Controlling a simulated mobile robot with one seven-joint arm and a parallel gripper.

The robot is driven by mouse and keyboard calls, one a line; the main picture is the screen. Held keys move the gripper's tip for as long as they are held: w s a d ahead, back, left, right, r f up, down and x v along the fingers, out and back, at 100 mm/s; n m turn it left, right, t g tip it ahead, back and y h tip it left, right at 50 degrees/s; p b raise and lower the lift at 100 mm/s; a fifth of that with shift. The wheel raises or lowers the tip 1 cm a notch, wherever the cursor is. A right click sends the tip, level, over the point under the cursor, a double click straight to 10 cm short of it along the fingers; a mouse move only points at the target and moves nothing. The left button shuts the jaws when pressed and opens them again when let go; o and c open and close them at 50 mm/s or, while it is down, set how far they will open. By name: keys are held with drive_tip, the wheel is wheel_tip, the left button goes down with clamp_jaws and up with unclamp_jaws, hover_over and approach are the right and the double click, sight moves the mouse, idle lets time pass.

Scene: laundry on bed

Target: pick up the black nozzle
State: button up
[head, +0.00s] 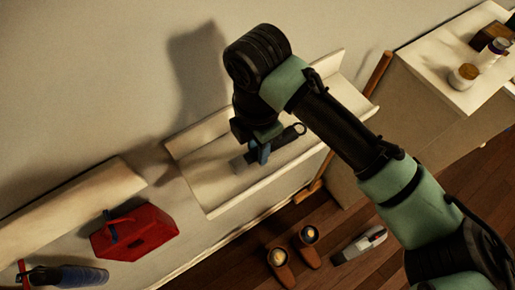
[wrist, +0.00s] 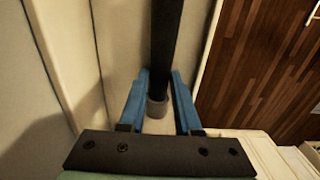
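The black nozzle (head: 286,136) is a long dark tube with a ring at one end and a grey end at the other. It lies in a pale tray-like shelf (head: 197,190) against the wall. My gripper (head: 263,157) reaches down over it, and one blue finger crosses it in the head view. In the wrist view the nozzle (wrist: 166,45) runs up between the two blue fingers of my gripper (wrist: 160,80). Its grey end sits between them, with a narrow pale gap beside it. The fingers look open around the nozzle; contact is hard to see.
A red toolbox (head: 134,231) lies left of the shelf. A pair of brown slippers (head: 307,245) and a grey handheld device (head: 361,243) lie on the wooden floor. A wooden pole (head: 377,81) leans beside the cabinet at right, which has jars (head: 463,77) on top.

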clamp_jaws()
drive_tip(key=shift+r, duration=0.1)
